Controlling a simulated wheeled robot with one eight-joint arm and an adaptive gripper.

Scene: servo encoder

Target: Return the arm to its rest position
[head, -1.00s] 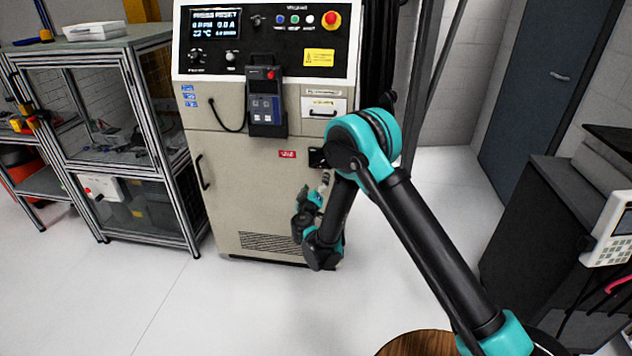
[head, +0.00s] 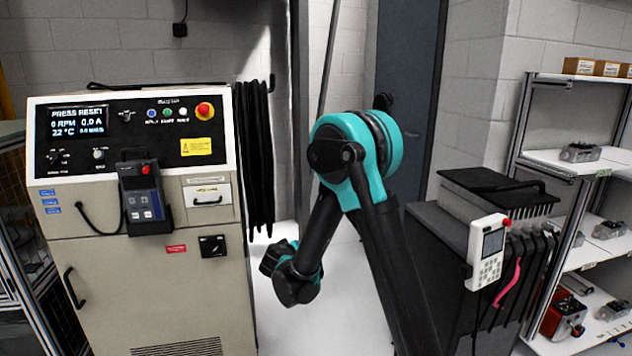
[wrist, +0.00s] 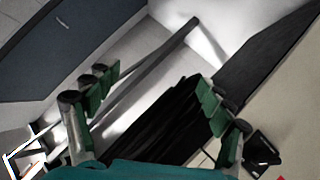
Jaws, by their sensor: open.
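My arm rises from the bottom of the head view, bends at a teal elbow joint and folds down and to the left. Its wrist end hangs in front of the pale floor, to the right of the machine cabinet. In the head view the fingers are hidden behind the wrist. In the wrist view my gripper (wrist: 150,100) is open, its two green-padded fingers wide apart with nothing between them. Beyond the fingers show black hanging cables (wrist: 160,125), a dark door (wrist: 65,45) and the side of the beige cabinet (wrist: 285,95).
The beige machine cabinet (head: 150,285) with its control panel (head: 130,130) stands at left. A dark cabinet (head: 425,245) with a white handheld pendant (head: 487,252) stands at right, beside shelves (head: 560,160) of parts. Pale floor (head: 345,315) lies free between them.

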